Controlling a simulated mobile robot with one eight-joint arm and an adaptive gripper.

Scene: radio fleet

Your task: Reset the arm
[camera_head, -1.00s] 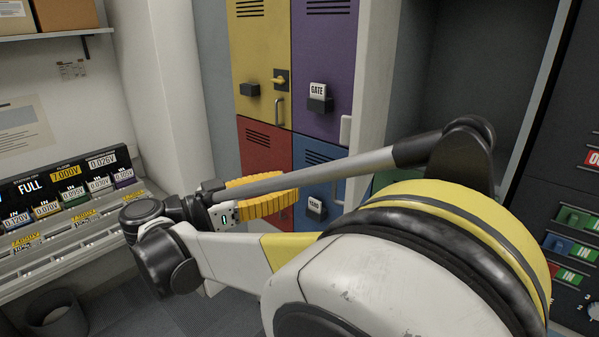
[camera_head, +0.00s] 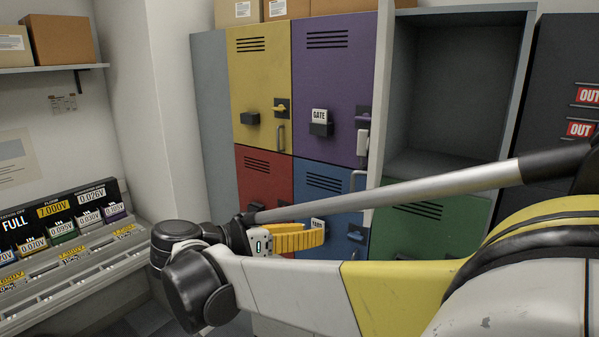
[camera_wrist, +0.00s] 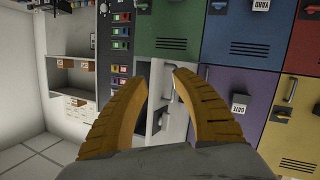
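My gripper (camera_head: 318,237) shows in the head view as ribbed yellow fingers, in front of the lower lockers at the end of my white and yellow arm. In the wrist view its two curved yellow fingers (camera_wrist: 160,73) stand apart, with a clear gap between the tips. Nothing is seen held between them; a pale surface and a handle show behind the gap. The arm is folded across the lower part of the head view and hides parts of the lockers and floor.
A yellow locker (camera_head: 258,85), a purple locker (camera_head: 335,80), a red locker (camera_head: 263,185), a blue locker (camera_head: 322,187) and a green locker (camera_head: 425,215) stand behind my arm. An open grey compartment (camera_head: 455,95) is at right. A sloped panel (camera_head: 75,215) with voltage labels is at left.

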